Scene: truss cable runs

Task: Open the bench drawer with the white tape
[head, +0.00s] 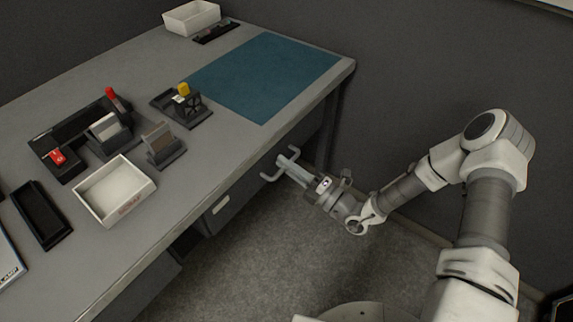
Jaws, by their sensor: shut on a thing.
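A grey drawer front (237,190) sits under the bench top, with a strip of white tape (221,204) near its left end. A pale U-shaped handle (267,178) stands out from the front, to the right of the tape. My gripper (286,166) reaches in from the right, below the bench edge, and is shut on the handle. The fingertips are small here and their exact hold is hard to make out. The bench top hides the drawer's upper edge, so I cannot tell whether the drawer is open at all.
The grey bench top (150,75) overhangs the drawer. It carries a blue mat (263,75), a white bin (114,190), another white bin (191,17) and several black holders. A bench leg (329,130) stands right of the handle. The floor (270,245) before the drawer is clear.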

